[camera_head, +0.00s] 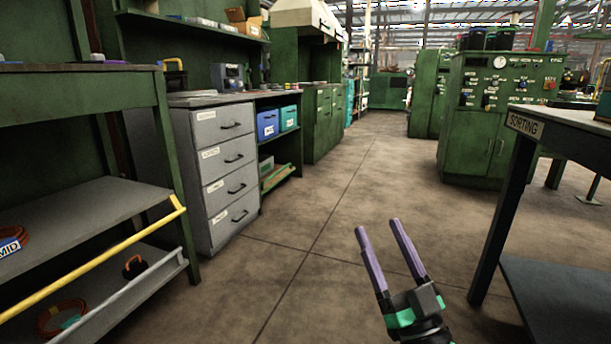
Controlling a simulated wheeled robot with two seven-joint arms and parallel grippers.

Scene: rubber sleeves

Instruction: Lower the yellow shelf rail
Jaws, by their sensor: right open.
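The yellow shelf rail (98,258) runs along the front of the middle shelf (78,216) of the green rack at the left. It stands slightly above the shelf's front edge, and its right end meets a short yellow upright piece near the rack's leg. My right gripper (376,224) is at the lower middle of the view, over the floor. Its two purple fingers are apart with nothing between them. It is well to the right of the rail and not touching it. My left gripper is not in view.
A grey lower rail (130,294) fronts the bottom shelf, where an orange-red coil (62,318) lies. A grey drawer cabinet (222,170) stands beyond the rack. The sorting table (530,124) is at the right. The floor (300,250) between is clear.

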